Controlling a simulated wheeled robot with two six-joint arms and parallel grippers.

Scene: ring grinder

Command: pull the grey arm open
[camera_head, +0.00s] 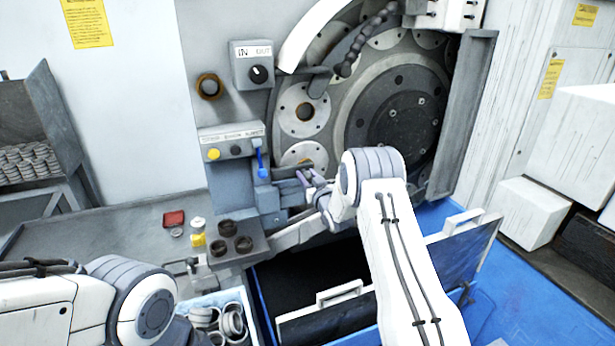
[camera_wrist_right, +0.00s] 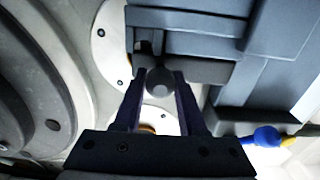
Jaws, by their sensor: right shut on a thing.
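The grey arm (camera_head: 292,171) is a short bar at the front of the grinder, below the round wheel plates. It also shows in the right wrist view as a grey block (camera_wrist_right: 190,69) with a dark round knob (camera_wrist_right: 159,82) at its end. My right gripper (camera_head: 308,180) is at the right end of this arm. In the right wrist view its fingers (camera_wrist_right: 159,92) stand on either side of the knob and are shut on it. The knob's far side is hidden.
A blue-tipped lever (camera_head: 262,165) stands just left of the grey arm. A small stand with dark cups (camera_head: 231,240) and a bin of rings (camera_head: 218,325) lie lower left. A large disc (camera_head: 395,115) sits behind my right arm. Open flaps (camera_head: 325,318) are below.

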